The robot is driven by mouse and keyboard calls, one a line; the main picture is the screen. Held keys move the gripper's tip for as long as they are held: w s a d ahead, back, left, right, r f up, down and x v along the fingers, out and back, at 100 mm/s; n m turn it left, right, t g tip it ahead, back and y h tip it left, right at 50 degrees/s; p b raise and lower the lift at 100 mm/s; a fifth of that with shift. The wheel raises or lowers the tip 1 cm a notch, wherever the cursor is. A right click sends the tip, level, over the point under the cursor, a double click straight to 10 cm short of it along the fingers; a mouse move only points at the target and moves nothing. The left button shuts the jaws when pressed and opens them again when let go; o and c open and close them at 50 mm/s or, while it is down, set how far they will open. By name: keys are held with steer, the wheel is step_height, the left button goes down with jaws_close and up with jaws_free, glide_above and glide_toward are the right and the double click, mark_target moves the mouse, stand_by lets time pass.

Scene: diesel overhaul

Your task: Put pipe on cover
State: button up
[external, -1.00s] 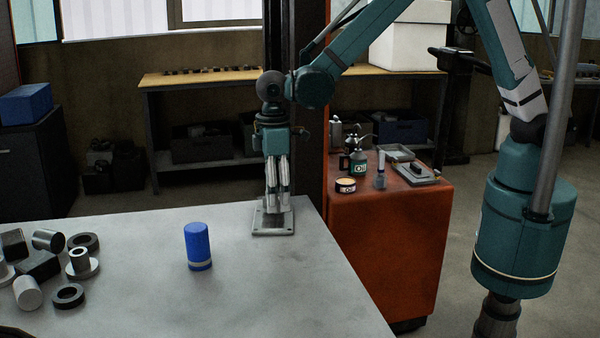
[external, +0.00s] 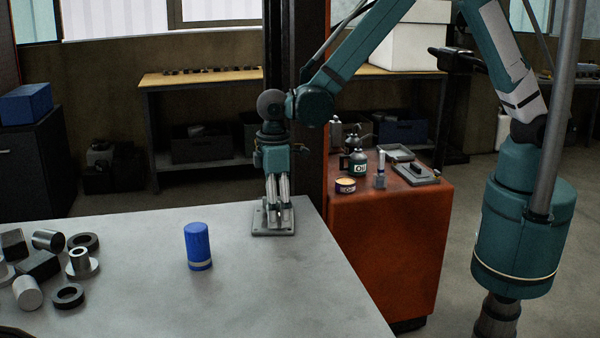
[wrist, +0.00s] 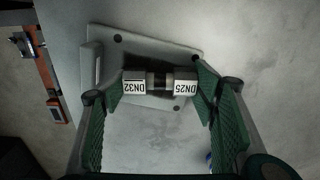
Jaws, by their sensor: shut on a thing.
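A flat grey metal plate, which looks like the cover (external: 262,232), lies at the far edge of the workbench. In the wrist view the cover (wrist: 170,55) shows dark round holes near its corners. My gripper (external: 275,212) points straight down over it. Its green-padded fingers are closed on a short metal piece, taken as the pipe (wrist: 160,82), with white ends marked DN32 and DN25. The pipe is very low over the cover; I cannot tell if it touches. In the external view the fingers mostly hide it.
A blue cylinder (external: 198,247) stands on the workbench (external: 150,300), left and nearer. Several loose metal parts (external: 45,262) lie at the bench's left. An orange cabinet (external: 380,240) with oil cans stands to the right.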

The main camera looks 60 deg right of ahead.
steer(key=shift+f, duration=0.2)
steer(key=o, duration=1)
steer(key=shift+r, duration=0.25)
steer(key=shift+r, duration=5.95)
steer(key=shift+d, duration=0.1)
